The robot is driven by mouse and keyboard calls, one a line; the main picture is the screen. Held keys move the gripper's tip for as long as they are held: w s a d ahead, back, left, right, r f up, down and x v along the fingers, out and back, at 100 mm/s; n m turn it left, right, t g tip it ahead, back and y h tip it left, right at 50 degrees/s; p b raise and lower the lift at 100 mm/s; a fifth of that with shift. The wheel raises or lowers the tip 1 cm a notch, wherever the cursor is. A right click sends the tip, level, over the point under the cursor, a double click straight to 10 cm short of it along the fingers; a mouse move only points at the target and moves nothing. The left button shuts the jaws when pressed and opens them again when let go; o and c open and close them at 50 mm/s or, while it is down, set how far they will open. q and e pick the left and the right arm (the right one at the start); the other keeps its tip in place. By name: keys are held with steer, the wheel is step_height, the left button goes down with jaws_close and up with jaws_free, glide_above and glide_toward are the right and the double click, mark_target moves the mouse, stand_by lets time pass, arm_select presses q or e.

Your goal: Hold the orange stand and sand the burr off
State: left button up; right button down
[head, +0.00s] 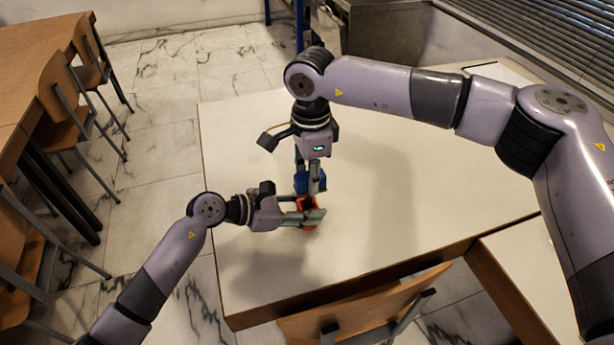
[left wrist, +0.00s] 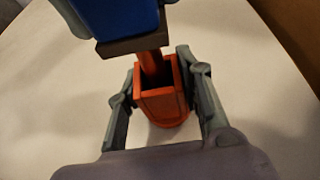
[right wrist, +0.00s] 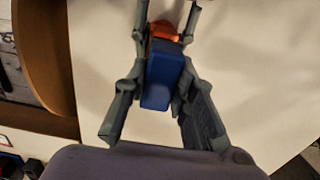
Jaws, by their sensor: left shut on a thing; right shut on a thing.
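The orange stand (head: 308,203) is on the white table, between the fingers of my left gripper (head: 306,214). In the left wrist view it is an open-topped box (left wrist: 160,107) with an orange post at its far side; my left gripper (left wrist: 158,80) is shut on its sides. My right gripper (head: 311,184) is shut on a blue block (head: 301,180), also seen in the right wrist view (right wrist: 160,82). The block's brown underside (left wrist: 133,43) is above the stand, close to the post; whether they touch is unclear. I cannot make out a burr.
The white table (head: 420,190) is mostly clear around the stand. A wooden chair (head: 370,305) stands at its near edge. More chairs (head: 65,95) and a wooden table (head: 30,60) are at the left. A metal cabinet (head: 375,35) is behind.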

arm_select(q)
steer(key=shift+w, duration=0.1)
arm_select(e)
steer(key=shift+w+d+r, duration=0.25)
steer(key=shift+d+r, duration=0.15)
steer(key=shift+r, duration=0.3)
steer(key=shift+w+d+r, duration=0.15)
steer(key=shift+d+r, duration=0.3)
steer(key=shift+r, duration=0.4)
steer(key=shift+w+d+r, duration=0.1)
steer(key=shift+d+r, duration=0.3)
steer(key=shift+r, duration=0.4)
arm_select(q)
steer(key=o, duration=1.3)
steer(key=shift+a, duration=0.1)
steer(key=v, duration=1.2)
